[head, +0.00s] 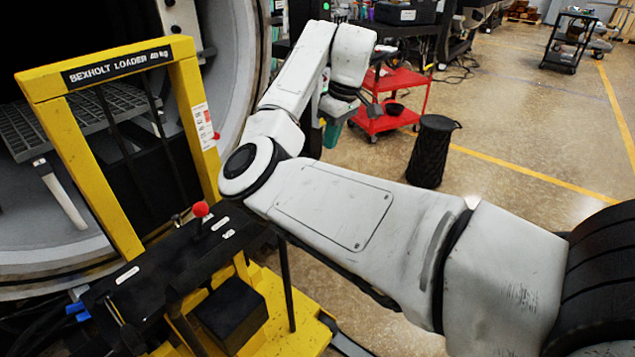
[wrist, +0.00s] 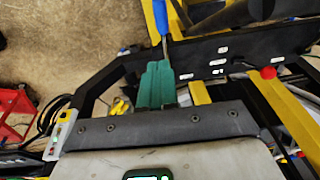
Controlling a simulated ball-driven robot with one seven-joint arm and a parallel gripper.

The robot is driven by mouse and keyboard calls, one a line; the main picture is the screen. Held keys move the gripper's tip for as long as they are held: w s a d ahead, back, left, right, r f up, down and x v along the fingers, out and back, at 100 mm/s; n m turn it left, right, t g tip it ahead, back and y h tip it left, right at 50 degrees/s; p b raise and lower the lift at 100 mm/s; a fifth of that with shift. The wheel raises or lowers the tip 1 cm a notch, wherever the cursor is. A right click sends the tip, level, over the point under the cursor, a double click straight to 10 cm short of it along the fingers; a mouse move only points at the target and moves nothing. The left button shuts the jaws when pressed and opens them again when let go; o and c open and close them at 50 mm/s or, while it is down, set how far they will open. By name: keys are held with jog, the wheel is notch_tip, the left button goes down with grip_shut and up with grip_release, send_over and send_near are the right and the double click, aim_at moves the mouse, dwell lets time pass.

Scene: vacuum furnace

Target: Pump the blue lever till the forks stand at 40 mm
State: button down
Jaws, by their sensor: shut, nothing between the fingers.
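The blue lever (wrist: 155,20) shows at the top of the wrist view, a blue grip on a thin metal rod beside the black panel. In the head view a small blue piece (head: 76,308) shows at the lower left; I cannot tell whether it is the lever. My gripper (head: 328,138) is up behind my arm, its green fingers pointing down. In the wrist view the green fingers (wrist: 157,70) are shut and empty; the lever appears just past their tips, and the gap is unclear. The yellow loader (head: 185,75) stands at the left. Its forks cannot be made out.
A white scale sticker (head: 203,127) with a red marker is on the right post, too small to read. A red knob (head: 200,209) stands on the black panel (head: 165,270). A red cart (head: 395,95) and black bin (head: 433,150) stand beyond my arm. Open floor lies right.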

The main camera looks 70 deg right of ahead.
jog(key=f, duration=0.4)
jog(key=w+f, duration=0.1)
jog(key=f, duration=0.3)
jog(key=a+f+p, duration=0.1)
jog(key=f, duration=0.3)
jog(key=shift+w+f, duration=0.15)
jog(key=shift+w, duration=0.1)
jog(key=shift+s+a+f, duration=0.1)
jog(key=shift+s+f, duration=0.05)
jog(key=shift+f, duration=0.5)
